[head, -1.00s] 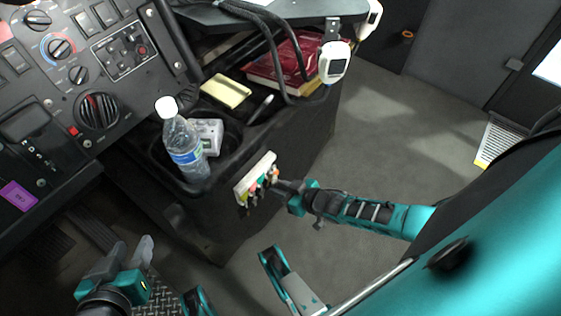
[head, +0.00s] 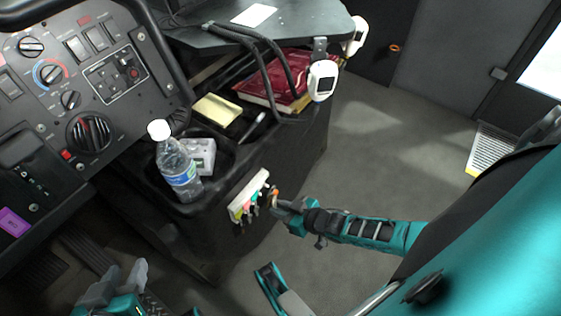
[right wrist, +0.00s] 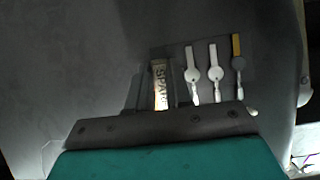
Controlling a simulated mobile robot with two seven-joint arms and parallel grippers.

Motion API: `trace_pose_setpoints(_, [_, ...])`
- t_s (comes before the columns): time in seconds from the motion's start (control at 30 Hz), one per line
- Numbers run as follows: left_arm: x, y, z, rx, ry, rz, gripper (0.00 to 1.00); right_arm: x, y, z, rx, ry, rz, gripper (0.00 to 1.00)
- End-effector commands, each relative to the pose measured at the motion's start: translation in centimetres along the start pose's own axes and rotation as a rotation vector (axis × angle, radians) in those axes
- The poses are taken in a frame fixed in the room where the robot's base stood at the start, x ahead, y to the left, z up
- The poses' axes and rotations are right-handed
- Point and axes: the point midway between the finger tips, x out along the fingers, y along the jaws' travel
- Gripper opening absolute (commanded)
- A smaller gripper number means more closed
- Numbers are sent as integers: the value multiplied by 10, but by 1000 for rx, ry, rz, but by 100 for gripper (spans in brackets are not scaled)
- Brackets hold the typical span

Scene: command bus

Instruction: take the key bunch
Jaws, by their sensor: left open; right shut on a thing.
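The key bunch with its tag marked "SPARE" (right wrist: 160,85) is pinched between the fingers of my right gripper in the right wrist view. In the head view it is a small orange-brown bit (head: 274,194) at the tips of my right gripper (head: 277,204), just right of the pale key rack (head: 248,194). The keys of the bunch are mostly hidden by the gripper. Several other keys hang from the rack; in the right wrist view a pale key (right wrist: 215,72) is beside the gripper. My left gripper (head: 118,284) is open and empty at the lower left.
The rack is on the side of the dark console (head: 285,155). On top are a water bottle (head: 180,170), a grey device (head: 201,155), a yellow pad (head: 217,109) and a red book (head: 275,85). The dashboard (head: 80,60) is at the left. The floor (head: 400,140) at right is open.

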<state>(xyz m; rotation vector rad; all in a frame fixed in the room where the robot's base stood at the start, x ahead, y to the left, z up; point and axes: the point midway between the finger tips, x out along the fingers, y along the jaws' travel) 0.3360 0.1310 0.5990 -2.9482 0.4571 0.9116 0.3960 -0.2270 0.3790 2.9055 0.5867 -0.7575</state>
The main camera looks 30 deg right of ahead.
Motion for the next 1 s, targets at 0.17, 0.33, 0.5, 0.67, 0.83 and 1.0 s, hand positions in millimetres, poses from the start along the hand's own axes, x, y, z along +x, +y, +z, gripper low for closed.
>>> trace_pose_setpoints(0.17, [-2, 0, -2, 0, -2, 0, 43, -10, 0, 4, 0, -1, 0, 0])
trace_pose_setpoints(0.33, [-4, 0, -6, 0, -1, 0, 43, -22, 0, 11, 1, -1, 0, 0])
trace_pose_setpoints(0.5, [-6, 0, -8, 0, 0, 0, 43, -33, 0, 18, 1, -1, 0, 0])
trace_pose_setpoints(0.67, [-6, 0, -12, 1, 4, -1, 43, -42, 0, 23, 0, 0, 0, 0])
trace_pose_setpoints(0.83, [-6, 0, -14, 2, 8, -1, 43, -44, 0, 24, 0, 1, 0, 0])
trace_pose_setpoints(1.0, [-5, 0, -14, 3, 9, -2, 43, -44, 0, 24, 0, 1, 0, 0])
